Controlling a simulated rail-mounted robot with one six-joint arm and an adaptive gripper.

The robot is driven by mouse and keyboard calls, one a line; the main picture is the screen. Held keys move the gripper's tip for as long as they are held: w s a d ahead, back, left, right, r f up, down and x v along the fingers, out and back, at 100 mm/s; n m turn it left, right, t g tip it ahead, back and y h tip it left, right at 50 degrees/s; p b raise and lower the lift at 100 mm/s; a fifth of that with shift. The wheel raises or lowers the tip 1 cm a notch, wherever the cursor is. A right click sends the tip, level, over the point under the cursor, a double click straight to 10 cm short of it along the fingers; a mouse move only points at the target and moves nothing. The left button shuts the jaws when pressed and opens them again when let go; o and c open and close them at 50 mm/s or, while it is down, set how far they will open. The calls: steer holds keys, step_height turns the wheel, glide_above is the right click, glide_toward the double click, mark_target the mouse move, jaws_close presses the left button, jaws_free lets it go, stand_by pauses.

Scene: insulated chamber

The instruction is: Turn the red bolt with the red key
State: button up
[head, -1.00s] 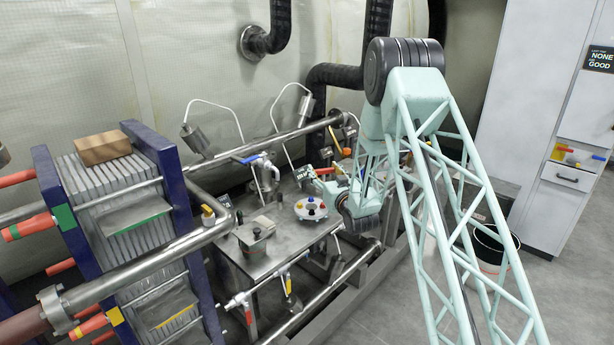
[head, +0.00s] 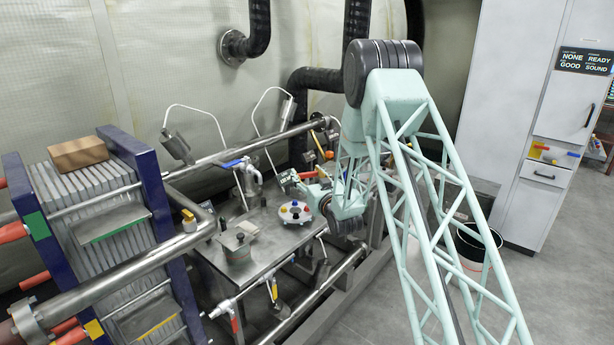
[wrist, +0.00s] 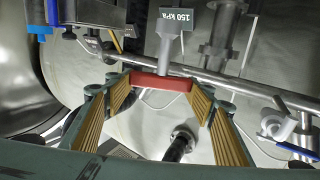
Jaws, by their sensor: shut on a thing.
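My gripper (wrist: 162,85) shows in the wrist view with its gold-ribbed fingers closed on the red key (wrist: 158,82). The key's red bar spans between the fingertips, and its grey shaft (wrist: 169,47) points up in the picture. In the head view, my gripper is small and partly hidden behind my arm, above the steel table. A round white plate (head: 294,212) with several coloured bolts stands on that table, left of my arm. A small red spot on the plate may be the red bolt; it is too small to be sure.
A steel pipe (wrist: 240,83) and a 150 kPa sign (wrist: 172,20) lie close beyond the key. In the head view, a lidded pot (head: 237,248) stands left of the plate. A plate stack (head: 92,195) is at left, a black bucket (head: 478,250) at right.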

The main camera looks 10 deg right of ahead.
steer(key=shift+f+b, duration=2.05)
steer(key=shift+f, duration=0.6)
steer(key=shift+f, duration=1.3)
stand_by(1.8)
stand_by(0.3)
steer(key=o, duration=1)
steer(key=shift+s, duration=0.1)
steer(key=shift+s+d, duration=0.3)
steer(key=shift+s, duration=1.65)
steer(key=shift+s+d, duration=0.3)
steer(key=shift+s, duration=1.6)
steer(key=shift+s+d, duration=0.3)
steer(key=shift+s, duration=1.65)
